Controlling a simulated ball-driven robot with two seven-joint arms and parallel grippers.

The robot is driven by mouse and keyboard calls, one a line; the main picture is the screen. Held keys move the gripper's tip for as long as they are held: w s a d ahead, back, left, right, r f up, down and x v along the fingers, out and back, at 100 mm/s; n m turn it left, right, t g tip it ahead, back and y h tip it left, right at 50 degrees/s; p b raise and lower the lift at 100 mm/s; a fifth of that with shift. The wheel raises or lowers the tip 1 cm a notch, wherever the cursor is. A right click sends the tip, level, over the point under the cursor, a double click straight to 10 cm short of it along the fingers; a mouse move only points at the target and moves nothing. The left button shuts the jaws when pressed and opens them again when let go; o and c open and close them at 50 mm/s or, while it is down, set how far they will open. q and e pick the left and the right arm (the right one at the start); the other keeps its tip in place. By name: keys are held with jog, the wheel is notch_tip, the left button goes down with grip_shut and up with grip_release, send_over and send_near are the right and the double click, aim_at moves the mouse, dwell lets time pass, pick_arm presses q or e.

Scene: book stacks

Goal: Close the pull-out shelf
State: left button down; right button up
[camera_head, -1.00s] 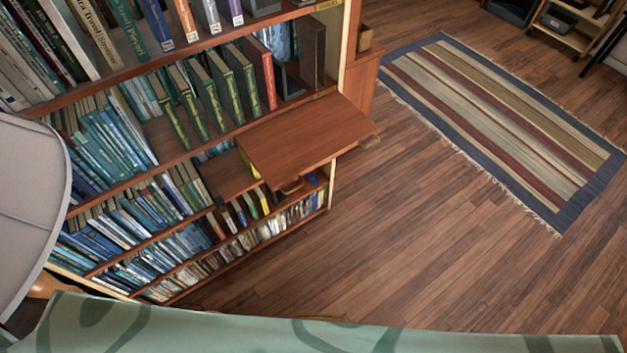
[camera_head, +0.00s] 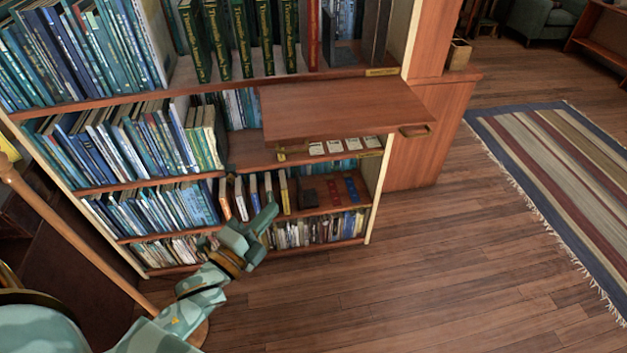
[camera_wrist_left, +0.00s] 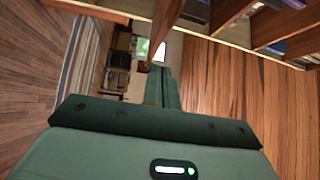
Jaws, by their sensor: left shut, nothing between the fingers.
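The pull-out shelf (camera_head: 345,108) is a flat reddish-brown board. It sticks out from the bookcase (camera_head: 95,105) at mid height, below a row of green books. A small metal piece (camera_head: 414,131) shows at its right front corner. My left gripper (camera_head: 272,211) is shut and empty. It is low in front of the bookcase, below and left of the board and apart from it. In the left wrist view the closed fingers (camera_wrist_left: 170,92) point away, with brown wood beyond them; I cannot tell which part it is. My right gripper is not in view.
Several books (camera_head: 165,140) fill the bookcase shelves. A wooden pole (camera_head: 75,235) stands at the left, near my left arm. A wooden cabinet (camera_head: 428,150) adjoins the bookcase's right side. The floor in front is clear, with a striped rug (camera_head: 565,165) at the right.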

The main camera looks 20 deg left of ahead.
pick_arm(q)
jog(key=w+a+r+m, duration=0.1)
jog(key=w+r, duration=0.1)
jog(key=w, duration=1.1)
jog(key=shift+r+m+b, duration=0.2)
jog(key=shift+m+b, duration=0.2)
jog(key=shift+b, duration=0.05)
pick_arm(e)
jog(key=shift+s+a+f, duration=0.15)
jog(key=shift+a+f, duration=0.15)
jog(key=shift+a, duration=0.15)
pick_arm(q)
jog(key=shift+a, duration=0.15)
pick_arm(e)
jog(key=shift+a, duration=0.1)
